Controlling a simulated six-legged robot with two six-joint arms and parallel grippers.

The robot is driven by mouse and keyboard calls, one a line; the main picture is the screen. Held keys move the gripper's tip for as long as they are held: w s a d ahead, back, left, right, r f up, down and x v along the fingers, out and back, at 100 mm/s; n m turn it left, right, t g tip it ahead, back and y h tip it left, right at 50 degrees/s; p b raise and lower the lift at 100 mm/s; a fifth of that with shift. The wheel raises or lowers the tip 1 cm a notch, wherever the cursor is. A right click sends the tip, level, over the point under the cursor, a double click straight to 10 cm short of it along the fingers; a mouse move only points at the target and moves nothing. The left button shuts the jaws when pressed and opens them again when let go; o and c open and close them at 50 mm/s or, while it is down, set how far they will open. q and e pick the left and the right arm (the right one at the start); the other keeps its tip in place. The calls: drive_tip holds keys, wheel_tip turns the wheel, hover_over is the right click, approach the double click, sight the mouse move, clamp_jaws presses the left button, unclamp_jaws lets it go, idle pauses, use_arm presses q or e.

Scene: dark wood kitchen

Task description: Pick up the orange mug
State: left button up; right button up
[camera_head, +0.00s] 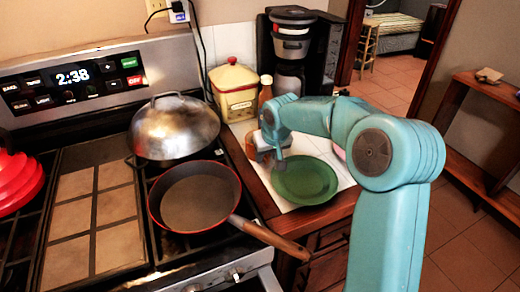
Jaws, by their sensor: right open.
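My right arm comes in from the right and bends down over the white-tiled counter. Its gripper (268,154) is open, low beside the green plate (305,181). A small orange-brown patch shows at the gripper, left of the plate; it may be part of the orange mug, but the gripper and arm cover most of it. I cannot tell whether the fingers are around it or touching it. My left gripper is not in view.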

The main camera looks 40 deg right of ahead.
clamp_jaws()
drive_tip(key=shift+w, duration=0.1)
wheel_tip(320, 180, up, 20)
drive_tip(key=p, duration=0.3)
drive_tip(key=shift+f, duration=0.15)
idle(0.7)
